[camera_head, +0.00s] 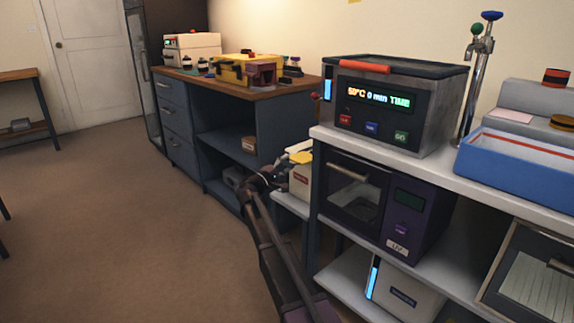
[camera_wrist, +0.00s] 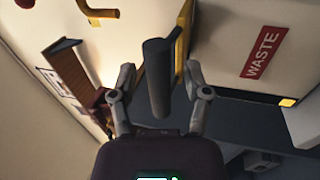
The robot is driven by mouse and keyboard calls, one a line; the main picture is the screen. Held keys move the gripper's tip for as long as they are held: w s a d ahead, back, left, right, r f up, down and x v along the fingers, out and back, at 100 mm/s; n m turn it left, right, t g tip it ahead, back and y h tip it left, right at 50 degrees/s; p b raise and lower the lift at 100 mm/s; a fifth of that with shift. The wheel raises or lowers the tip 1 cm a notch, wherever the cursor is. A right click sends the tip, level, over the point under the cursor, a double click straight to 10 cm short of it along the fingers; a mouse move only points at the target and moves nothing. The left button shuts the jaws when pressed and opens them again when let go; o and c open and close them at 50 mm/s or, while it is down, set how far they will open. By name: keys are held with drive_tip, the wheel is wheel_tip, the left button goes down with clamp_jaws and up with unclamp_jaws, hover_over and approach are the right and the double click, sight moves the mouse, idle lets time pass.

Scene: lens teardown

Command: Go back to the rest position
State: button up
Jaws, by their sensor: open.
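My gripper (camera_head: 268,178) is at the end of my arm in the head view, low beside the white box (camera_head: 301,186) with a red label at the end of the shelf unit. In the wrist view my gripper (camera_wrist: 160,70) has its two fingers spread apart. A dark grey cylinder (camera_wrist: 157,88) shows between the fingers. I cannot tell whether it touches them. A pale surface with a red WASTE label (camera_wrist: 264,52) is close at the upper right of the wrist view.
A shelf unit (camera_head: 323,134) on the right bears a heater box (camera_head: 398,130) and a blue tray (camera_head: 515,185). A dark workbench (camera_head: 228,87) with a yellow toolbox (camera_head: 232,72) stands behind. The brown floor (camera_head: 125,215) at left is largely clear.

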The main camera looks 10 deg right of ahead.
drive_tip(key=s+d+f+m+g+y+p, duration=0.25)
drive_tip(key=s+f+g+y+p, duration=0.2)
drive_tip(key=s, duration=0.75)
drive_tip(key=s+d+f+m+g+y+p, duration=0.2)
drive_tip(key=s+d+f+g+y+p, duration=0.3)
drive_tip(key=s, duration=0.7)
drive_tip(key=s+a+m+g+y+p, duration=0.15)
drive_tip(key=s+a+y, duration=0.25)
drive_tip(key=s, duration=0.4)
drive_tip(key=s+a+y+p, duration=0.2)
drive_tip(key=s+a+y, duration=0.25)
drive_tip(key=s, duration=0.45)
wheel_tip(320, 180, up, 36)
drive_tip(key=p, duration=3.7)
drive_tip(key=shift+r, duration=0.25)
